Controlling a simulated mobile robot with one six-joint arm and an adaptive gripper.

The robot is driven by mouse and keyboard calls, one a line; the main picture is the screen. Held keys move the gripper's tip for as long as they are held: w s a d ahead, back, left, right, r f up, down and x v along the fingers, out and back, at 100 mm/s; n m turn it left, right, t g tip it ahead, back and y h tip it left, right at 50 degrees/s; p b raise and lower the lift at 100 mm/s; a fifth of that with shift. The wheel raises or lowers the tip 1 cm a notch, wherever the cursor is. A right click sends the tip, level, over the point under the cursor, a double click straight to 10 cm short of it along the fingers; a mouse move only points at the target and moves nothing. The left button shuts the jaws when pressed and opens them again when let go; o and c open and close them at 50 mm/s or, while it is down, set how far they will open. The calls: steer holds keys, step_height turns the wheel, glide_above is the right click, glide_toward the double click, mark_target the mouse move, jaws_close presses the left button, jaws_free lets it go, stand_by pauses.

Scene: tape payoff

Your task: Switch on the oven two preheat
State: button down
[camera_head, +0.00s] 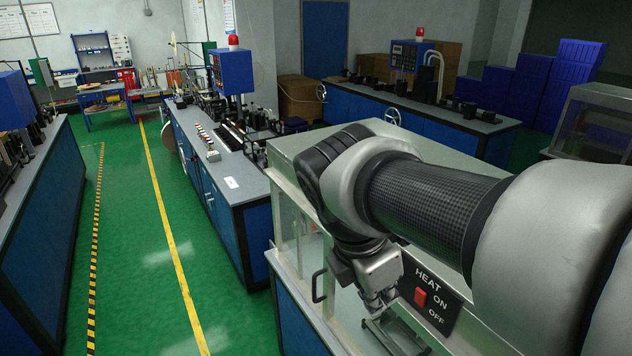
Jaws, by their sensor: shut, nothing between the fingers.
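A red rocker switch (420,297) sits on a black panel (437,309) marked HEAT, ON and OFF. The panel is on the side of a pale grey oven cabinet (288,150) at the lower right. I cannot read a number on the oven or tell the switch's position. My gripper (378,309) is shut and empty, pointing down just left of the switch. It looks apart from the switch, though the depth gap is hard to judge. My arm covers much of the cabinet's top and right side.
A black handle (318,285) stands out left of my gripper. A long blue workbench (190,130) with machinery stands at the middle left, another bench (448,128) behind the oven. Green floor (135,240) with yellow lines is free at left.

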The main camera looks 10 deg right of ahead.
mark_target(419, 297)
steer(key=shift+w+d+r+n+p, duration=0.15)
steer(key=shift+w+r+n+p, duration=0.15)
steer(key=shift+r, duration=0.25)
steer(key=shift+w+d+r+n+p, duration=0.15)
steer(key=shift+r+n+p, duration=0.1)
steer(key=shift+r+n, duration=0.25)
steer(key=w+d+f, duration=0.2)
steer(key=d+f, duration=0.5)
steer(key=f, duration=0.1)
steer(key=shift+w+f+b, duration=0.3)
steer(key=shift+f+b, duration=0.05)
steer(key=shift+b, duration=0.05)
